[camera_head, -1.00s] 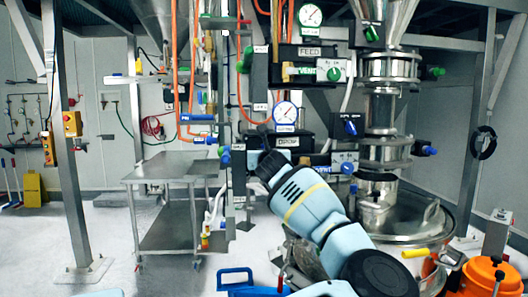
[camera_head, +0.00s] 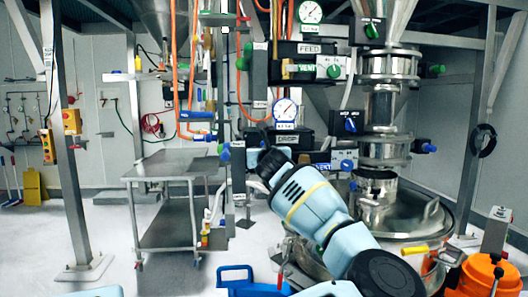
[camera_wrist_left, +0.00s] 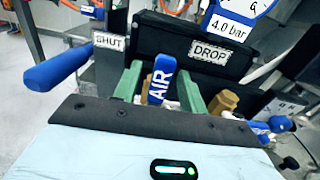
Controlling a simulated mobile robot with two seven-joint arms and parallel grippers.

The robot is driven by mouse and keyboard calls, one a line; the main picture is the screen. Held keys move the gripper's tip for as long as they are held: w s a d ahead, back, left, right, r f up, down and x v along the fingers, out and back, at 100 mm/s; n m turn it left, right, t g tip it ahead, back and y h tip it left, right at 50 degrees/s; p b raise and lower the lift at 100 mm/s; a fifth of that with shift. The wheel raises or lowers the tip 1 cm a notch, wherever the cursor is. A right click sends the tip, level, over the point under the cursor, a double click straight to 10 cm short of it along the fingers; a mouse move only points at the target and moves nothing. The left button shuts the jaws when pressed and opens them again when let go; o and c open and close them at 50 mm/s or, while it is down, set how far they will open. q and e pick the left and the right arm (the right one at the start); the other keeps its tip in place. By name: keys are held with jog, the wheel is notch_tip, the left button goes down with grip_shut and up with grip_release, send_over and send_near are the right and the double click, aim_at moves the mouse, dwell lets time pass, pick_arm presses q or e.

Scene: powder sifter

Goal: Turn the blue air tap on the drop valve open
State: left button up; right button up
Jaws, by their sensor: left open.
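The blue tap handle marked AIR (camera_wrist_left: 161,82) stands upright in the left wrist view, in front of the black box labelled DROP (camera_wrist_left: 208,51). My left gripper (camera_wrist_left: 159,70) is open, with its green fingers on either side of the handle. Whether either finger touches it I cannot tell. Brass fittings (camera_wrist_left: 222,103) show beside the fingers, and a SHUT label (camera_wrist_left: 108,42) is to the left. In the head view my left gripper (camera_head: 266,158) is at the left of the DROP box (camera_head: 290,141), and the wrist hides the AIR handle. My right gripper is not in view.
Another blue handle (camera_wrist_left: 55,65) sticks out left of the gripper. A pressure gauge (camera_head: 286,110) is above the DROP box, with steel sifter pipework (camera_head: 380,115) to the right. A steel trolley (camera_head: 173,166) stands left, an orange container (camera_head: 488,275) lower right.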

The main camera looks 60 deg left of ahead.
pick_arm(q)
jog(key=v, duration=0.7)
jog(key=shift+a, duration=0.1)
dwell(0.5)
